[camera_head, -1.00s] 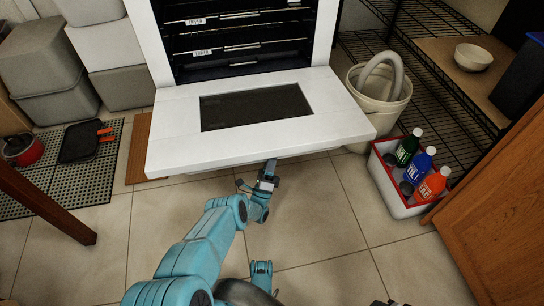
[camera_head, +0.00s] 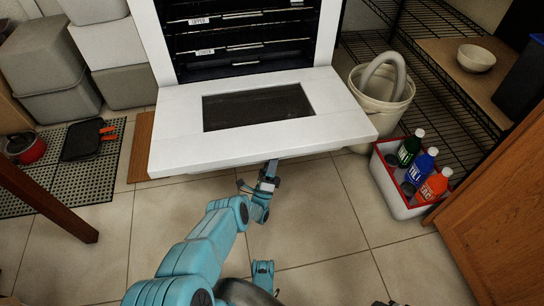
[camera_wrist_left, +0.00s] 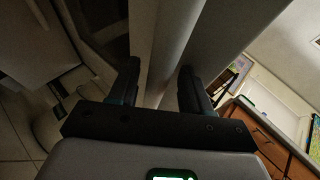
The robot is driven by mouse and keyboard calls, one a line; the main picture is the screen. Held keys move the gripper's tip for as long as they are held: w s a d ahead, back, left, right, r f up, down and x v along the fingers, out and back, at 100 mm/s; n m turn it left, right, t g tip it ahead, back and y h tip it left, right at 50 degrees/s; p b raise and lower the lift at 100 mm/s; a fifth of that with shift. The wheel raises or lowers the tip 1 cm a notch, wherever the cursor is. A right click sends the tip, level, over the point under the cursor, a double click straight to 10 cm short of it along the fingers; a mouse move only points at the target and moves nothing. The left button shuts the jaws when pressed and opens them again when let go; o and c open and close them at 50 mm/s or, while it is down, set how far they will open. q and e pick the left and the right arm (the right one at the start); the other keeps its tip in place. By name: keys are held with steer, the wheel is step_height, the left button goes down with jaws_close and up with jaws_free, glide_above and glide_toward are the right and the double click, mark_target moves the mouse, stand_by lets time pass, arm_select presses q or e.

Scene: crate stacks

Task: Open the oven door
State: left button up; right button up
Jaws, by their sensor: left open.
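The white oven (camera_head: 326,35) stands at the top of the head view, with its dark inside and racks showing. Its door (camera_head: 330,105), with a dark glass window (camera_head: 258,108), is folded down towards me and looks about level. My left gripper (camera_head: 270,168) is at the middle of the door's front edge, its tips partly hidden there. In the left wrist view the jaws (camera_wrist_left: 158,88) are apart, with a pale grey bar or edge (camera_wrist_left: 170,45) between them. I cannot tell whether they touch it.
A cream bucket (camera_head: 396,112) and a red-rimmed crate of bottles (camera_head: 392,190) stand right of the door. A wooden cabinet (camera_head: 505,190) is at far right. A perforated mat (camera_head: 95,180) with pans and grey bins (camera_head: 45,105) are left. Tiled floor is clear below the door.

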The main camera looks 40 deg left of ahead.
arm_select(q)
steer(key=v, duration=0.6)
steer(key=shift+s+f, duration=0.3)
